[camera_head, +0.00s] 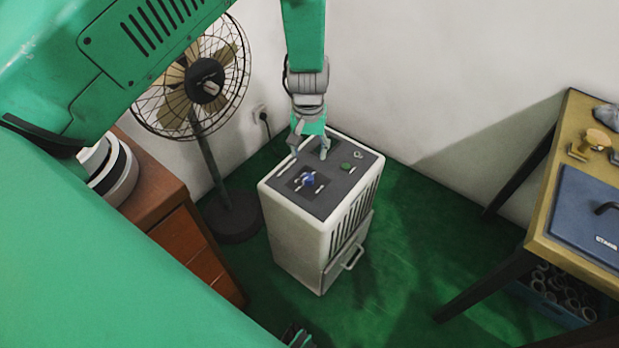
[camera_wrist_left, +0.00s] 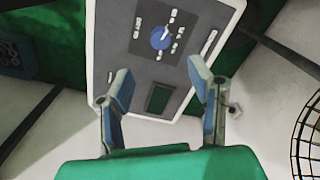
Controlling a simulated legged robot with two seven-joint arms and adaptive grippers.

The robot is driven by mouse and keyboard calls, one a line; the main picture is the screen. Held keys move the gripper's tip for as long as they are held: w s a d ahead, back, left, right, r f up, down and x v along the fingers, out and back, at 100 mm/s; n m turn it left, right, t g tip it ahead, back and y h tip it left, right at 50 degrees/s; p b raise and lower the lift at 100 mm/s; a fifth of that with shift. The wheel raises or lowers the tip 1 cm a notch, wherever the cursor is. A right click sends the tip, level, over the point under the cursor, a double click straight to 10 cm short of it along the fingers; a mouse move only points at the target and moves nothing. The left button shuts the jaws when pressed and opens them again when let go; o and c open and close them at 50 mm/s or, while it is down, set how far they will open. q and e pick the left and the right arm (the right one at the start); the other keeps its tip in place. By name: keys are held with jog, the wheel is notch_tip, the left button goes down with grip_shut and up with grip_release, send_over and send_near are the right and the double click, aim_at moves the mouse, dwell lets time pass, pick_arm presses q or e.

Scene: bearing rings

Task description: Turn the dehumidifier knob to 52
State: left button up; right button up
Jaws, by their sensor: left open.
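The dehumidifier (camera_head: 290,235) is a white box with a grey top panel, standing on the green floor. Its blue knob (camera_head: 307,180) sits on a dark dial near the front of the panel. In the left wrist view the knob (camera_wrist_left: 161,38) has a pale pointer and white labels around it, too small to read. My left gripper (camera_head: 309,146) is over the back part of the panel, apart from the knob. In its wrist view the two fingers (camera_wrist_left: 160,77) are spread with nothing between them. A dark part at the bottom edge of the head view may be my right gripper (camera_head: 297,336).
A standing fan (camera_head: 205,85) and a brown cabinet (camera_head: 180,235) are left of the dehumidifier. A table (camera_head: 555,170) with a blue case (camera_head: 590,220) stands at right, with a crate of rings (camera_head: 560,295) beneath. A wall is close behind. Floor between dehumidifier and table is clear.

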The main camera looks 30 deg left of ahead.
aim_at(309, 177)
pick_arm(q)
notch_tip(309, 177, down, 10)
jog(key=shift+s+f+b, duration=0.1)
jog(key=shift+f+b, duration=0.15)
jog(key=shift+b, duration=0.6)
grip_shut()
